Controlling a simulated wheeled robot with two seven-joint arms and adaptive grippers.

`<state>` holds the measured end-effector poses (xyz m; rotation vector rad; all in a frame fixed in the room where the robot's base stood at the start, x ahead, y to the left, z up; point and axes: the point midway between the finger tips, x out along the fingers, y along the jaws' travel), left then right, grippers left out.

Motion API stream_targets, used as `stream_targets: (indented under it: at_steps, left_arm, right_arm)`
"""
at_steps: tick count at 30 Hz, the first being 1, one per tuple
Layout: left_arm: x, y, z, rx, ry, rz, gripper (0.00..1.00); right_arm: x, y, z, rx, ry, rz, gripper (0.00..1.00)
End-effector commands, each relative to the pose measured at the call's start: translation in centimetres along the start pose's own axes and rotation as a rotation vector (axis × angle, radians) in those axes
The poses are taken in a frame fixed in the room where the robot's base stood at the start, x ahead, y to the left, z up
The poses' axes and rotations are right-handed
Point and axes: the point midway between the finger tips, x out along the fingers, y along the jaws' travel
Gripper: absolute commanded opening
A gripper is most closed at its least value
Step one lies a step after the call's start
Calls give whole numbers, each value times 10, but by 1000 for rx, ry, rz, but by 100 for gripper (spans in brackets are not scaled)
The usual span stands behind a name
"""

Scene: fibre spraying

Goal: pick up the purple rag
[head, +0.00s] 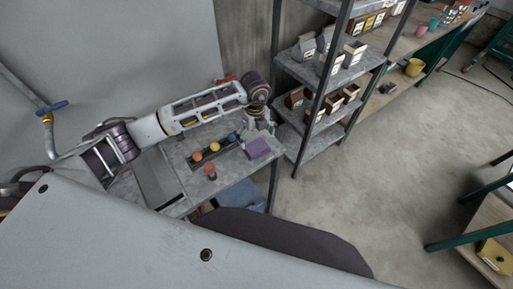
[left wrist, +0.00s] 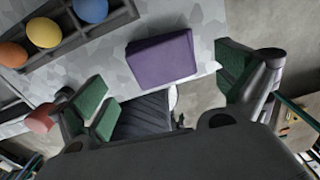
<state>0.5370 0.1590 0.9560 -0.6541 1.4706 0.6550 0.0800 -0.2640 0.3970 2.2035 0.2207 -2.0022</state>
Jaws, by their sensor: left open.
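The purple rag (head: 257,148) lies folded on the grey table (head: 232,174), near its right end in the head view. In the left wrist view the purple rag (left wrist: 162,58) is a flat block near the table's edge. My left gripper (head: 264,127) is above the table beside the rag and partly hides behind its own wrist. In the left wrist view my left gripper (left wrist: 166,86) is open, with green-padded fingers spread to either side of the rag. Nothing is between the pads' faces in their grip. My right gripper is not in view.
A red object (head: 210,171) stands near the table's front edge. Metal shelves (head: 318,118) with boxes rise to the right of the table. The floor (head: 370,180) on the right is open.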

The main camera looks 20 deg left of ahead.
Motion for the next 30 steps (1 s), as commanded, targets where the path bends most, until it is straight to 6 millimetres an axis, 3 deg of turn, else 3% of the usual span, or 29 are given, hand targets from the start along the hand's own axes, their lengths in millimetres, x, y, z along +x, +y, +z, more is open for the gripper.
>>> stream_targets:
  at_steps: [19,30]
  left_arm:
    - [14,0,-1,1,0,1,100]
    - [47,-2,-6,1,2,1,100]
  right_arm:
    - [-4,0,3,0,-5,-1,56]
    - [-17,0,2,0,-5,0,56]
